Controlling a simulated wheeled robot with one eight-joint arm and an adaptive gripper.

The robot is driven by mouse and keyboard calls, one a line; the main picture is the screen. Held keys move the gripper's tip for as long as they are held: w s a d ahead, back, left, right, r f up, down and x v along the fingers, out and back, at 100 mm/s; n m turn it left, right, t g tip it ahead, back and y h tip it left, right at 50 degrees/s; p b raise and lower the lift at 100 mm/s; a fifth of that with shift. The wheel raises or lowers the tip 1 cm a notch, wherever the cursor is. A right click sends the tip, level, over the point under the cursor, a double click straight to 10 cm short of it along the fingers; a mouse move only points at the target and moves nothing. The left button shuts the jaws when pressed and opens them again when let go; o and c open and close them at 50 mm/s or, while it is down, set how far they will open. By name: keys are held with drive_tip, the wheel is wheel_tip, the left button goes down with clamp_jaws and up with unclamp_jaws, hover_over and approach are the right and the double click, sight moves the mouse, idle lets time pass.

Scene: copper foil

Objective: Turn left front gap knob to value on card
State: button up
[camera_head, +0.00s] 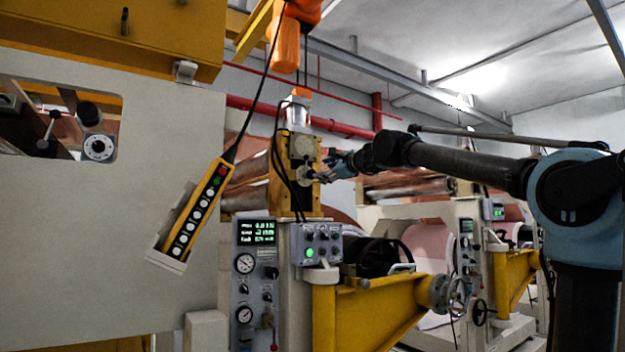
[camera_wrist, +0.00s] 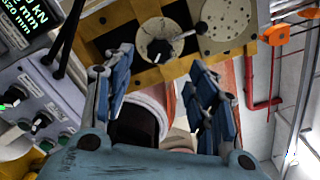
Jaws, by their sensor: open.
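A pale round dial with a knob (camera_head: 305,176) sits on the front of a yellow block below a grey cylinder. In the wrist view this knob (camera_wrist: 160,48) has a dark hub and a thin lever with a black ball end pointing up and right. My gripper (camera_head: 331,168) is just right of the knob in the head view. In the wrist view my gripper (camera_wrist: 160,88) is open, with two blue fingers apart and nothing between them. The knob lies ahead of the fingertips, apart from them. I cannot make out a card or read the dial marks.
A green-digit display (camera_head: 256,232) stands below left of the block, beside a grey button box (camera_head: 316,244). A pendant (camera_head: 191,211) hangs on a black cable at left. Black cables (camera_wrist: 68,40) pass left of my fingers. A dotted disc (camera_wrist: 228,18) is right of the knob.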

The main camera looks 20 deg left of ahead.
sight(311, 174)
drive_tip(key=x, duration=1)
drive_tip(key=c, duration=1.1)
